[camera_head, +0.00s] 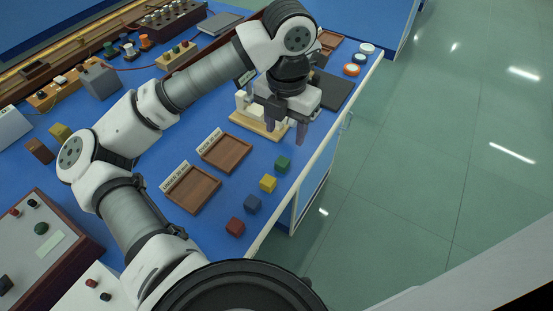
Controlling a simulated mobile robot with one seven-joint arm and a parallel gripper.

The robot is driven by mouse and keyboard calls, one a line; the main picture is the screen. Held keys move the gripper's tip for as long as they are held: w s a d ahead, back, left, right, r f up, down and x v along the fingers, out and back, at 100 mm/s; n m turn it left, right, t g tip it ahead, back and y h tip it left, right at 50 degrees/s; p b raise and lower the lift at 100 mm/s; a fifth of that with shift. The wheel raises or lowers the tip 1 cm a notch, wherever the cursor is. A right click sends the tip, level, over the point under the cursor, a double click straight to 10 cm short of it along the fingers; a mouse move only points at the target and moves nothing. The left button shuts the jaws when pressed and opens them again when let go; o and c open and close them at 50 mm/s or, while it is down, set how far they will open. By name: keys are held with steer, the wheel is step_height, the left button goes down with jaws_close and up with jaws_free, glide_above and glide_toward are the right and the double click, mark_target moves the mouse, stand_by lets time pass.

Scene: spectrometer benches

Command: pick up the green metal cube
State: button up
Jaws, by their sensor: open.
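The green cube (283,164) sits on the blue bench top, at the far end of a row of small cubes near the bench's right edge. My gripper (286,130) points down with its two fingers apart. It appears above the bench, a little beyond the green cube in the picture, and holds nothing that I can see. Its exact height over the bench cannot be told. The green cube is fully in view and apart from the fingers.
A yellow cube (268,183), a blue cube (252,204) and a red cube (235,227) line up nearer me. Two labelled wooden trays, one nearer (214,205) and one farther (246,164), lie left of them. A pale-based apparatus (250,122) stands behind my gripper.

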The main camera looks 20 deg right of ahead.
glide_above(282, 161)
steer(key=f, duration=0.4)
steer(key=s+f, duration=0.1)
steer(key=f, duration=0.1)
steer(key=shift+d+f+p, duration=0.15)
steer(key=shift+f+p, duration=0.1)
steer(key=shift+p, duration=0.1)
steer(key=shift+w+f+p, duration=0.15)
steer(key=shift+f+p, duration=0.15)
steer(key=shift+f, duration=0.6)
steer(key=shift+w+f+p, duration=0.2)
steer(key=shift+f+p, duration=0.05)
steer(key=shift+f, duration=0.65)
steer(key=shift+w+f+p, duration=0.15)
steer(key=shift+f+p, duration=0.15)
steer(key=shift+f, duration=0.6)
steer(key=c, duration=1.1)
